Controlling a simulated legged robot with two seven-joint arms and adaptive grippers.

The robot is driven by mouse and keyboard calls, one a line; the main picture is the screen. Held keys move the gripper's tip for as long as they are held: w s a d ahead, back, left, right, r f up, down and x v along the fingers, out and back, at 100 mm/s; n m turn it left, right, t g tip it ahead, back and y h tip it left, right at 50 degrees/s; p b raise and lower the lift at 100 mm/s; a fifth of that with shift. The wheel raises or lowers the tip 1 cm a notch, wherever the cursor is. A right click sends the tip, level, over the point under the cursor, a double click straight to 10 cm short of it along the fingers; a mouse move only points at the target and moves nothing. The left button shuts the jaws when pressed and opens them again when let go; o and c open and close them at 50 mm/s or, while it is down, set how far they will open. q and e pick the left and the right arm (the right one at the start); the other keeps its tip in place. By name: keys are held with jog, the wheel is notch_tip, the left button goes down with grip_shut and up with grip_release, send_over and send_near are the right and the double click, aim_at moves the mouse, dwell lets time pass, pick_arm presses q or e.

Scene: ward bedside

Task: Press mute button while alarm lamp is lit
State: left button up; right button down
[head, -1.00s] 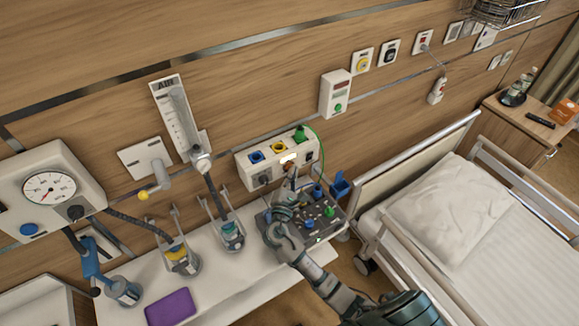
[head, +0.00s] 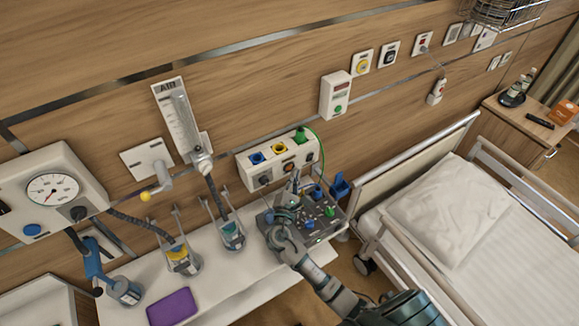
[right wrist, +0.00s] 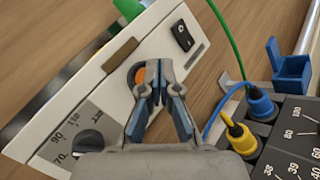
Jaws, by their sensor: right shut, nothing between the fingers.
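A white wall panel (head: 248,177) carries the controls. An orange round button in a dark ring, apparently the mute button (head: 288,167), is on its front; in the right wrist view the button (right wrist: 139,76) is partly hidden behind my fingertips. A flat brown bar, apparently the alarm lamp (right wrist: 120,53), sits above the button and looks dark. My right gripper (right wrist: 160,92) is shut and empty, its tips close in front of the button; I cannot tell whether they touch. It also shows in the head view (head: 294,182). My left gripper is not in view.
A dark box with plugs and numbers (head: 331,229) stands on the shelf below the panel. A green cable (right wrist: 226,40) hangs beside it. A knob (right wrist: 88,142) is left of my gripper. A bed (head: 470,240) is at the right.

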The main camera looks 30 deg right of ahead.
jog(key=shift+s, duration=0.1)
jog(key=s, duration=0.2)
jog(key=s+p, duration=0.1)
jog(key=s, duration=0.2)
jog(key=shift+d+p, duration=0.2)
jog(key=shift+p, duration=0.1)
dwell(0.8)
